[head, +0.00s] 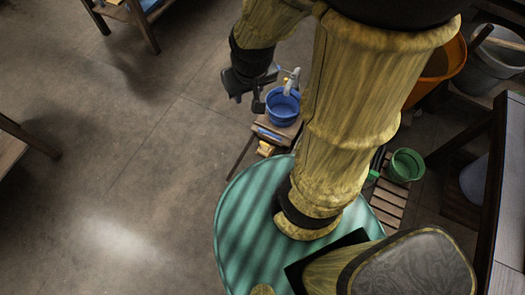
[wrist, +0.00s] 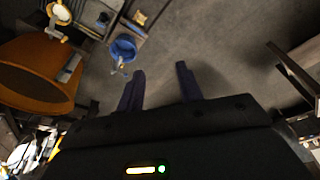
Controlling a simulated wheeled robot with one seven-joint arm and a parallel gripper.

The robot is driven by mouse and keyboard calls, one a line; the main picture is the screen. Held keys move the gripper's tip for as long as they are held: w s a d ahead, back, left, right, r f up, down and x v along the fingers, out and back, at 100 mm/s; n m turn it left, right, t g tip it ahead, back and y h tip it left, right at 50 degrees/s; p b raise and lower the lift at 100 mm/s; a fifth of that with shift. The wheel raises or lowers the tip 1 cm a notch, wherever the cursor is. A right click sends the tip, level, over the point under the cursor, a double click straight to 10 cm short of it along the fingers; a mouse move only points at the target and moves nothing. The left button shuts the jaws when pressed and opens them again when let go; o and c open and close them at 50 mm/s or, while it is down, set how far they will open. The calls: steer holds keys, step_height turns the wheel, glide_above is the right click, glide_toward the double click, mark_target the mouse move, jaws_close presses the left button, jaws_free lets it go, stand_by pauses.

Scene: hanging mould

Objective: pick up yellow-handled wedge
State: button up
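A small yellow thing (head: 265,149), perhaps the handle of the yellow-handled wedge, lies on a small wooden bench (head: 283,131) in the head view. A small pale-yellow item also shows on the bench in the wrist view (wrist: 140,17); its shape is too small to tell. My gripper (wrist: 161,78) has its two dark fingers wide apart in the wrist view, with only floor between them. In the head view my gripper (head: 250,90) is beside a blue bucket (head: 282,108), above and left of the yellow thing and apart from it.
The blue bucket stands at the bench with a pale tool (head: 291,82) at its rim. A blue item (head: 270,135) lies on the bench. An orange tub (head: 437,70) and a green bucket (head: 405,165) stand at the right. The floor on the left is mostly clear.

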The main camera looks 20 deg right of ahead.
steer(key=shift+o, duration=0.4)
